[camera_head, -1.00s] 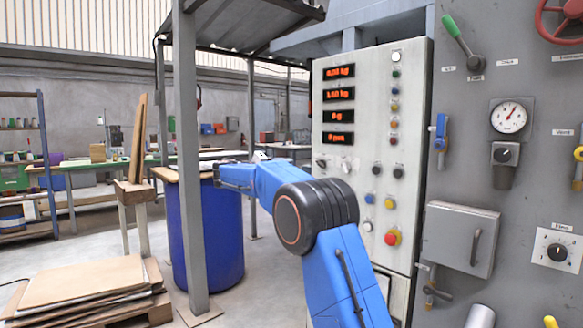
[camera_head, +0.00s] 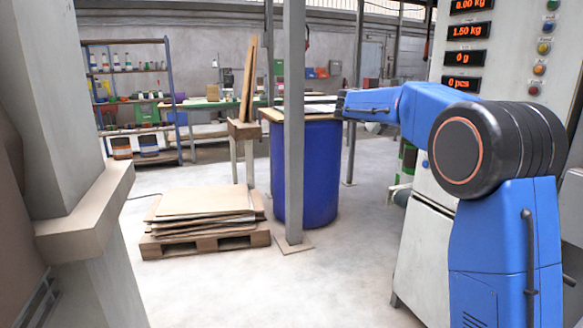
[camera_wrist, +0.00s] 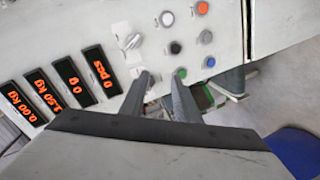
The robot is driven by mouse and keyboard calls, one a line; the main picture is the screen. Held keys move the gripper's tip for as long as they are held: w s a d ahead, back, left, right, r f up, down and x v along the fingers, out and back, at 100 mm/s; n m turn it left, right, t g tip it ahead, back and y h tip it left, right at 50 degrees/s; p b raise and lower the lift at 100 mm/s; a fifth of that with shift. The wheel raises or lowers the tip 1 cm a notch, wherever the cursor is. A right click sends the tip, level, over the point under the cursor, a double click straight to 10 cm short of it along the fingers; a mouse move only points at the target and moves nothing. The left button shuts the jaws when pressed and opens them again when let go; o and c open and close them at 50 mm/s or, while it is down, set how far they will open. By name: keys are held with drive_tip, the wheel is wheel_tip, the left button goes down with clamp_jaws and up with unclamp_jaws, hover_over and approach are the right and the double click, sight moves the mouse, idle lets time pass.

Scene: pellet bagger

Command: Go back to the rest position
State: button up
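My gripper (camera_wrist: 160,77) shows in the wrist view with its two dark fingers apart and nothing between them. In that view the control panel (camera_wrist: 115,22) lies beyond the fingers, tilted, with lit red displays, knobs and coloured buttons. In the head view the panel (camera_head: 482,18) stands at the right, partly hidden by my blue arm. My arm reaches up and then to the left. Its far end overlaps the top of the blue drum in the picture; the fingers cannot be made out there.
A blue drum (camera_head: 318,180) with a board on top stands behind a grey post (camera_head: 293,140). A pallet (camera_head: 195,245) with cardboard sheets (camera_head: 200,202) lies left of it. A grey structure (camera_head: 60,130) fills the left edge. Open floor (camera_head: 250,295) lies in front.

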drive_tip(key=s+a+f+n+g+y, duration=0.1)
drive_tip(key=s+f+y, duration=0.4)
drive_tip(key=s, duration=0.9)
drive_tip(key=s+f+y, duration=0.2)
drive_tip(key=s+f, duration=0.4)
drive_tip(key=s, duration=0.8)
drive_tip(key=s+a+f+y, duration=0.2)
drive_tip(key=s+f, duration=0.4)
drive_tip(key=s, duration=0.3)
drive_tip(key=s+a+f+y, duration=0.3)
drive_tip(key=s+a+f, duration=0.2)
drive_tip(key=s+f, duration=0.2)
drive_tip(key=s+a+f+y, duration=0.2)
drive_tip(key=s+a+f, duration=0.2)
drive_tip(key=s, duration=0.7)
wheel_tip(320, 180, down, 2)
drive_tip(key=shift+s+a+f, duration=0.2)
drive_tip(key=shift+s, duration=0.05)
